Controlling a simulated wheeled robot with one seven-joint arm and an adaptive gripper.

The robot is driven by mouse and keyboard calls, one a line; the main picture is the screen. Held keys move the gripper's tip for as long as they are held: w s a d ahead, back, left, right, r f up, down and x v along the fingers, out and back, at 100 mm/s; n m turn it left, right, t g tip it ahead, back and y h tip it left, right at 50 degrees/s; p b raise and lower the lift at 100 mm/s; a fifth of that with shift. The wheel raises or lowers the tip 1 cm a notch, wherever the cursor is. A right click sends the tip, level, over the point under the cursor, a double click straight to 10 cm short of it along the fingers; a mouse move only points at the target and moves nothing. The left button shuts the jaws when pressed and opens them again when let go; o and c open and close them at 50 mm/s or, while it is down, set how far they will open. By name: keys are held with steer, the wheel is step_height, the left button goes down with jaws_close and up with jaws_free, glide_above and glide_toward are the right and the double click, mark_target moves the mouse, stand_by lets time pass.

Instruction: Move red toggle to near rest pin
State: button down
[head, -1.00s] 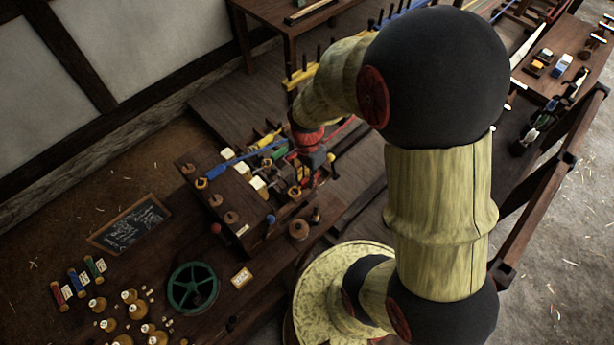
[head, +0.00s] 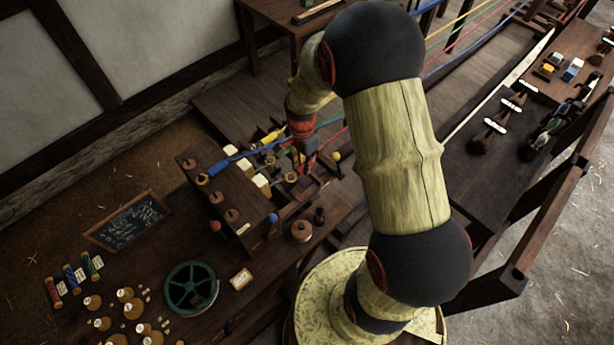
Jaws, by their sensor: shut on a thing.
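My gripper (head: 299,163) is small and dark in the head view, low among the wooden frames at the right end of the bench rig. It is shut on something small. A reddish piece (head: 309,146) shows at the gripper and looks like the red toggle, but its outline is hard to make out. Pins with round heads stand on the rig: a red one (head: 215,226), a blue one (head: 271,218) and a yellow one (head: 337,156). I cannot tell which of them, if any, is the near rest pin. My wrist partly hides the area around the gripper.
A blue toggle (head: 215,170) with a blue rope lies across the dark wooden block (head: 208,197). A green wheel (head: 191,288), a spool (head: 301,231) and a slate (head: 127,220) lie on the bench. Coloured ropes (head: 455,48) stretch away at upper right.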

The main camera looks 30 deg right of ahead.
steer(key=shift+w+r, duration=0.15)
steer(key=shift+w, duration=0.1)
steer(key=shift+f+b, duration=1.3)
steer(key=shift+f, duration=0.7)
steer(key=shift+f, duration=0.1)
steer(key=c, duration=1.6)
jaws_free()
steer(key=shift+r+p, duration=2.65)
steer(key=shift+r, duration=1.4)
